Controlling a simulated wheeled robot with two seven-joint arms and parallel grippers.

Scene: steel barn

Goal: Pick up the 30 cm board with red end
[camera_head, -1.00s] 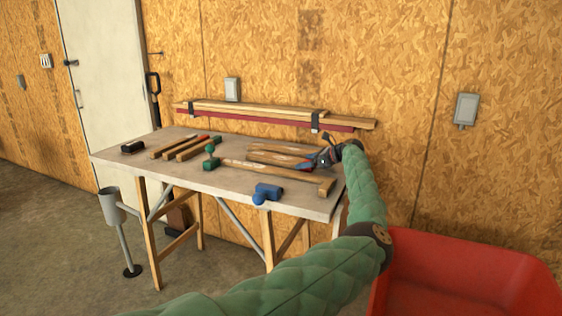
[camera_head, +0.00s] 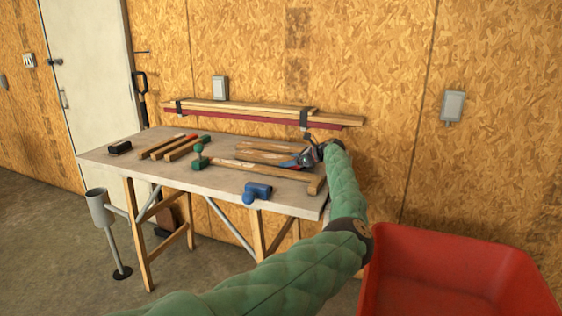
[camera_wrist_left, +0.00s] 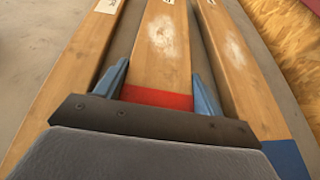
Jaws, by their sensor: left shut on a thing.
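The board with the red end (camera_wrist_left: 162,45) is the middle of three pale wooden boards in the left wrist view. Its red band lies between the two blue fingers of my left gripper (camera_wrist_left: 158,88), which is shut on it near that end. A board with a blue end (camera_wrist_left: 235,60) lies to its right, and another board (camera_wrist_left: 85,55) to its left. In the head view my left gripper (camera_head: 306,157) is at the right end of these boards, on the workbench (camera_head: 130,158). The board appears still low over or on the bench top. My right gripper is out of view.
Long boards (camera_head: 240,107) hang on the wall behind. A red tub (camera_head: 440,260) stands at the right.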

